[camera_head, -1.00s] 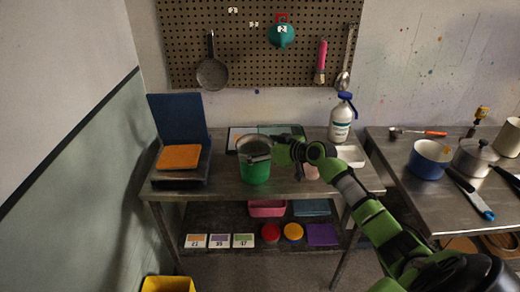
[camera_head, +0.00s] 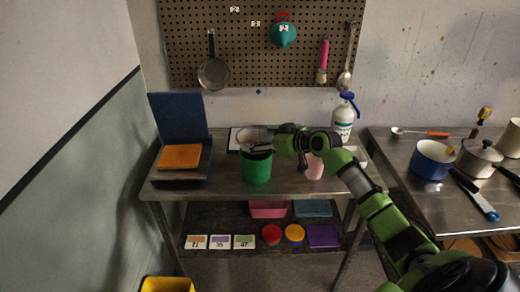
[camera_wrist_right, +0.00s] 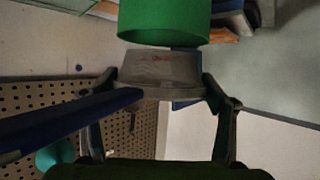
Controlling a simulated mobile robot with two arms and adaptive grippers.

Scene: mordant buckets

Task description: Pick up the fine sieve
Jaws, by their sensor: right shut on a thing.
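The fine sieve (camera_head: 252,133) is a grey round sieve, seen above the rim of the green bucket (camera_head: 257,170) on the middle table. My right gripper (camera_head: 273,146) reaches in from the right and is shut on the sieve, beside and above the bucket. Its fingers hide part of the sieve. In the right wrist view the green bucket (camera_wrist_right: 165,20) is at the top, and a greyish piece shows between my right fingertips (camera_wrist_right: 163,85). A dark blue bar crosses there from the left; I cannot tell which part it is. My left gripper is out of view.
An orange block (camera_head: 180,156) lies before a blue upright panel (camera_head: 180,115) on the left. A pan-shaped tool (camera_head: 213,73) hangs on the pegboard (camera_head: 265,60). A blue pot (camera_head: 431,160) stands on the right table.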

